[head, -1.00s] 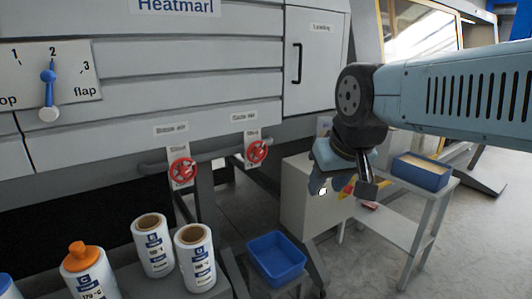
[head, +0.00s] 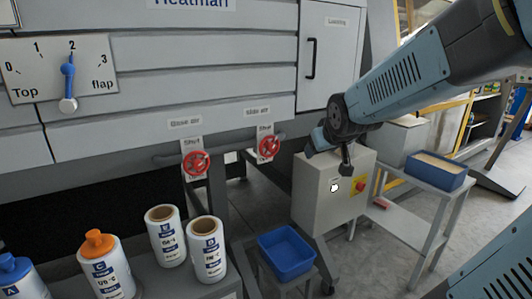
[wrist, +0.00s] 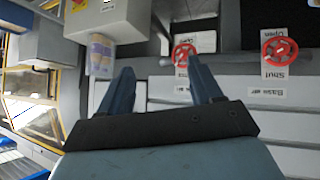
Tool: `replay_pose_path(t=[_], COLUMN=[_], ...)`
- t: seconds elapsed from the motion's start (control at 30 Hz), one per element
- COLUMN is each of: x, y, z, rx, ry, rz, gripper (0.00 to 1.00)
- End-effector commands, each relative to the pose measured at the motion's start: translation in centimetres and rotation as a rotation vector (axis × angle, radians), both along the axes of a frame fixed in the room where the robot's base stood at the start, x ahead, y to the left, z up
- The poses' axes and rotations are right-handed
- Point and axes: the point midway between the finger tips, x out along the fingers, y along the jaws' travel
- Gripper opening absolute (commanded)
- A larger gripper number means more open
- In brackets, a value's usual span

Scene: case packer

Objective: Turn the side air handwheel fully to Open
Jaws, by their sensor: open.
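The side air handwheel (head: 269,146) is a small red spoked wheel on the machine's front, under a "Side air" label (head: 257,110) and against a white plate reading "Shut" above it. It also shows in the wrist view (wrist: 182,53), beyond the fingers, where the picture is upside down. Its exact turned position is too small to tell. My gripper (head: 312,146) is to the right of this wheel in the head view, apart from it. In the wrist view my gripper (wrist: 160,68) has its two fingers spread, with nothing between them.
A similar red handwheel (head: 196,163) is on the left, also in the wrist view (wrist: 279,48). A grey box (head: 325,195) with a red button stands below my gripper. A blue bin (head: 286,252), several white bottles and rolls, and a side table (head: 412,228) stand nearby.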

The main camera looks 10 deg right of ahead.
Motion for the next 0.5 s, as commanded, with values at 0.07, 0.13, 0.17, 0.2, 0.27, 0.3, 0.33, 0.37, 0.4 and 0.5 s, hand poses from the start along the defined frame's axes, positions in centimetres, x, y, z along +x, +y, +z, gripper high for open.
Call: replay_pose_path(t=[0.07, 0.13, 0.17, 0.2, 0.27, 0.3, 0.33, 0.37, 0.4, 0.5], x=[2.6, 4.7, 5.6, 6.7, 8.4, 9.4, 10.1, 10.8, 11.7, 13.7], y=[-0.5, -0.9, -1.0, -1.1, -1.3, -1.4, -1.5, -1.5, -1.5, -1.6], z=[-1.0, -1.6, -1.8, -2.2, -2.9, -3.3, -3.7, -4.0, -4.5, -5.9], rx=[-0.027, -0.053, -0.061, -0.074, -0.093, -0.103, -0.111, -0.118, -0.126, -0.144], ry=[-0.045, -0.092, -0.115, -0.142, -0.183, -0.21, -0.231, -0.251, -0.279, -0.347], rz=[0.025, 0.051, 0.062, 0.078, 0.103, 0.122, 0.135, 0.149, 0.168, 0.216], gripper=[0.65, 0.65, 0.65, 0.65, 0.65, 0.65, 0.65, 0.65, 0.65, 0.65])
